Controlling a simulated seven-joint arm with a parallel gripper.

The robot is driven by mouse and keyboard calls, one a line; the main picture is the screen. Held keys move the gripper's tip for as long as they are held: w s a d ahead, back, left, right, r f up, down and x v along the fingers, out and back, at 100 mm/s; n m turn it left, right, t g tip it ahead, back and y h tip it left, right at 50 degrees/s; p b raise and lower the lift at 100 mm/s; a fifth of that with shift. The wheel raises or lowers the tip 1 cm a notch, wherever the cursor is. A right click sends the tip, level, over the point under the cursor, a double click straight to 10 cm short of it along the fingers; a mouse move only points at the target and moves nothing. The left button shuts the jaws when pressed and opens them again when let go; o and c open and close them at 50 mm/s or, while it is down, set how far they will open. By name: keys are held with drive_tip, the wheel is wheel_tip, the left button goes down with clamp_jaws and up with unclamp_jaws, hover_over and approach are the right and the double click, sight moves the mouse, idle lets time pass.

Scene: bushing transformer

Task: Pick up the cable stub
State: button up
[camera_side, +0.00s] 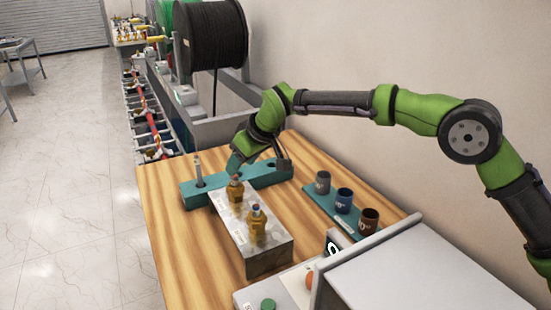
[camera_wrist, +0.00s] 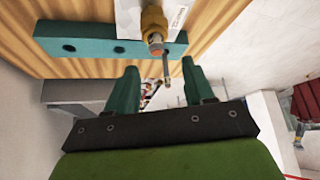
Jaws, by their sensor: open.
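The cable stub (camera_side: 198,171) is a thin grey rod standing upright in the left end of a teal block (camera_side: 222,190). In the wrist view the stub (camera_wrist: 166,72) shows between the two teal fingers, nearer the right one, with a gap on both sides. My gripper (camera_side: 237,163) is over the teal block, to the right of the stub in the side view, and its fingers are partly hidden by the wrist. In the wrist view my gripper (camera_wrist: 159,64) is open with nothing between its pads that I can tell is touched.
A grey box (camera_side: 262,262) with two brass bushings stands in front of the teal block. A teal rack (camera_side: 330,213) with grey, blue and brown cups is to the right. A grey machine housing (camera_side: 430,265) fills the near right. The wooden table's left side is clear.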

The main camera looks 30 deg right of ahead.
drive_tip(key=x, duration=0.5)
drive_tip(key=shift+d+f, duration=0.2)
drive_tip(key=shift+f, duration=0.15)
clamp_jaws()
